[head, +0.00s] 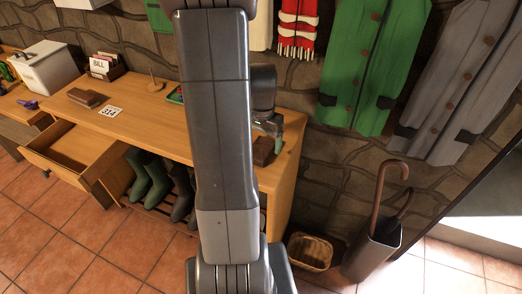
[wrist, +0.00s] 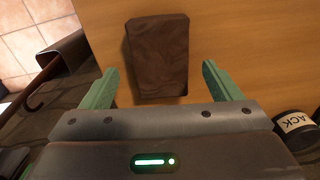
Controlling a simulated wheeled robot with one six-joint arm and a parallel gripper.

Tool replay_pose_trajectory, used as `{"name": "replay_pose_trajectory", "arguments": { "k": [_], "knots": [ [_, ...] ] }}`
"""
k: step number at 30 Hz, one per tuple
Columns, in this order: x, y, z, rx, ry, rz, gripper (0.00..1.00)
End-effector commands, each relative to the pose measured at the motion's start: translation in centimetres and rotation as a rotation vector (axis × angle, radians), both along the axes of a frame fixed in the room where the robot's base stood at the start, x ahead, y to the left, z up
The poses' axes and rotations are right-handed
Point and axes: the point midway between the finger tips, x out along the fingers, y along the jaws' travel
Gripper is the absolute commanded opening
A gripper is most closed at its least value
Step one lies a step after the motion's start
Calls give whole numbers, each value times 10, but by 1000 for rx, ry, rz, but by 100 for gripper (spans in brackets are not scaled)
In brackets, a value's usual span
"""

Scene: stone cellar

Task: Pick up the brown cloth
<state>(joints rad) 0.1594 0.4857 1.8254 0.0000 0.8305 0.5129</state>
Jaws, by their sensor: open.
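The brown cloth (wrist: 158,52) looks like a thick, dark, folded block with a mottled surface. It lies on the wooden bench top, and in the head view it sits near the right end (head: 262,152). My gripper (wrist: 159,70) is open, its green fingers apart to the left and right of the cloth's near part. Bare wood shows between each finger and the cloth, and nothing is held. In the head view my gripper (head: 271,129) is just above and behind the cloth, partly hidden by my arm.
Another brown block (head: 87,97) lies at the bench's left, near a number card (head: 109,112) and a card holder (head: 107,66). A drawer (head: 70,150) stands open. A round tin (wrist: 297,128) is close to the right finger. An umbrella stand (head: 371,250) and basket (head: 310,252) are on the floor.

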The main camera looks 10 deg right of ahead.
Motion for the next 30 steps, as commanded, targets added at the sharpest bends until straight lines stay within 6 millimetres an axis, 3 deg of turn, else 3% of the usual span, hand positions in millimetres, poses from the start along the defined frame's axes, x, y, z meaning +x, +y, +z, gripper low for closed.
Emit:
{"name": "replay_pose_trajectory", "arguments": {
  "k": [6,14,15,22,30],
  "knots": [
    [0,1,-24,0,2,1,85],
    [0,1,-27,-1,-1,1,85],
    [0,1,-27,-1,-1,1,83],
    [0,1,-27,0,0,1,37],
    [1,1,-26,-1,-1,1,36]
  ]
}}
